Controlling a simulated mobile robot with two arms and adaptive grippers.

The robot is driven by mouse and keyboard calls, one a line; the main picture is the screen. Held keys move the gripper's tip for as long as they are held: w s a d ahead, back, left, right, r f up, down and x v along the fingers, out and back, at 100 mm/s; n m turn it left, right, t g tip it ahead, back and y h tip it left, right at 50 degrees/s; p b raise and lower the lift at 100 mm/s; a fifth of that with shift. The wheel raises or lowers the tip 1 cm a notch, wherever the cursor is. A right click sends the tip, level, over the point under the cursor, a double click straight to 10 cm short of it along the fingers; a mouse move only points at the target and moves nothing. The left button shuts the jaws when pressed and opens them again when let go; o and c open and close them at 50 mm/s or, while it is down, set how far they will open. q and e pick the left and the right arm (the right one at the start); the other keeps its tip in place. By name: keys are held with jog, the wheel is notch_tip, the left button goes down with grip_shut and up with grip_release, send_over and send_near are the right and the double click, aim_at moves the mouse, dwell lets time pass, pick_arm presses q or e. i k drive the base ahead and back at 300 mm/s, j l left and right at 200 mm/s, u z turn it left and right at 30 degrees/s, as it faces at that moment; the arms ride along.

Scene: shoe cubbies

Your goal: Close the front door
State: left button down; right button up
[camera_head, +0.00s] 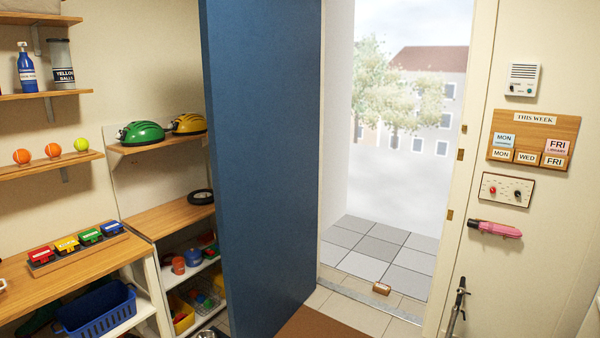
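The front door (262,170) is a plain blue panel standing open, swung into the room on the left of the doorway. The doorway (390,180) is open, showing paving tiles, a tree and a building outside. The door frame (465,170) on the right carries small brass plates. No handle shows on the visible face of the door. Neither of my grippers is in view.
A small brown block (381,288) lies at the threshold. A brown mat (325,322) lies by the door's foot. A thin dark metal object (458,303) stands at lower right.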

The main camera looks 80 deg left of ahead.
aim_at(261, 59)
jog(key=j+u, duration=0.35)
jog(key=j, duration=0.15)
jog(key=j+u, duration=0.4)
jog(key=i+j+u, duration=0.15)
jog(key=j+u, duration=0.2)
jog(key=j, duration=0.25)
jog(key=i+j+u, duration=0.2)
jog(key=j+u, duration=0.15)
jog(key=i+j, duration=0.15)
jog(key=j, duration=0.2)
jog(key=i+j, duration=0.15)
jog(key=j, duration=0.25)
jog(key=i+j, duration=0.15)
jog(key=j, duration=0.2)
jog(key=u, duration=0.05)
